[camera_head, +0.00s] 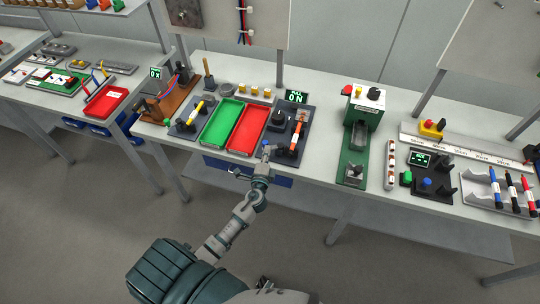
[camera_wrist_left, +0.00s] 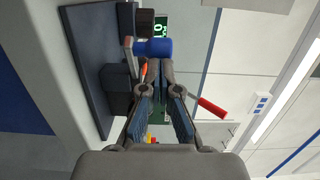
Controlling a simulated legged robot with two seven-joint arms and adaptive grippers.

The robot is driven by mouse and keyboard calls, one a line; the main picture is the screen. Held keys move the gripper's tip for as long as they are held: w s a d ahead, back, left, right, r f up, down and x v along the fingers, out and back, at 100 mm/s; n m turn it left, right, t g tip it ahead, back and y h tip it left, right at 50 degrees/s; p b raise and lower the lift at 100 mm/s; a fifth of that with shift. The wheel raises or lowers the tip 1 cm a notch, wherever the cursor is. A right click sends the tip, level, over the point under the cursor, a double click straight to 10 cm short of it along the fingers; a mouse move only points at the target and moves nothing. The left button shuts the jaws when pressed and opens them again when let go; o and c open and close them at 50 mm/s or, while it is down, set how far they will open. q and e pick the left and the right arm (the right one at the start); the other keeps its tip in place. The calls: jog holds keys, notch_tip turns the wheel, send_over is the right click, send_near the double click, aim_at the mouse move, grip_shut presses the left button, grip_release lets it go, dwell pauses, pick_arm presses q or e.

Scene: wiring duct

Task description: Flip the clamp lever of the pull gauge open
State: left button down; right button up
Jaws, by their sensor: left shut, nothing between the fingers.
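The pull gauge is a dark base plate (camera_head: 304,144) with a green-lit display (camera_head: 296,97) reading about 0 N; a black block and an orange-and-white piece (camera_head: 296,131) stand on it. A small blue handle (camera_head: 266,143) shows at its front left, just beyond my left gripper (camera_head: 265,157). In the left wrist view the blue handle (camera_wrist_left: 154,47) is a cylinder on a grey lever arm (camera_wrist_left: 128,55), beside the dark base. The fingertips of my left gripper (camera_wrist_left: 153,68) are shut and empty, close to the handle; contact cannot be told. My right gripper is not in view.
A green tray (camera_head: 206,137) and a red tray (camera_head: 235,143) lie left of the gauge. A green stand (camera_head: 353,152) with a grey chute is to the right, then a white strip (camera_head: 390,163) and a marker rack (camera_head: 492,207). The tabletop between gauge and stand is clear.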

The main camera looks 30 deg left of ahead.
aim_at(263, 146)
pick_arm(q)
jog(key=m+h, duration=0.1)
jog(key=a+m+h, duration=0.1)
jog(key=h, duration=0.1)
jog(key=shift+w+a+f+t, duration=0.15)
jog(key=shift+w+a+t, duration=0.15)
jog(key=shift+t, duration=0.1)
jog(key=shift+w+a+m+h, duration=0.15)
jog(key=shift+a+m+h, duration=0.15)
jog(key=shift+m+h, duration=0.35)
jog(key=h, duration=0.1)
jog(key=m+h+b, duration=0.1)
jog(key=shift+w+a+h, duration=0.2)
jog(key=shift+a+h, duration=0.15)
jog(key=shift+a, duration=0.05)
jog(key=m+h, duration=0.1)
jog(key=w+a+m+h, duration=0.1)
jog(key=shift+h, duration=0.4)
jog(key=shift+w+b, duration=0.2)
jog(key=shift+b, duration=0.1)
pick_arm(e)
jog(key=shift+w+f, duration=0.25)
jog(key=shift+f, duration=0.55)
pick_arm(q)
jog(key=shift+w+a, duration=0.15)
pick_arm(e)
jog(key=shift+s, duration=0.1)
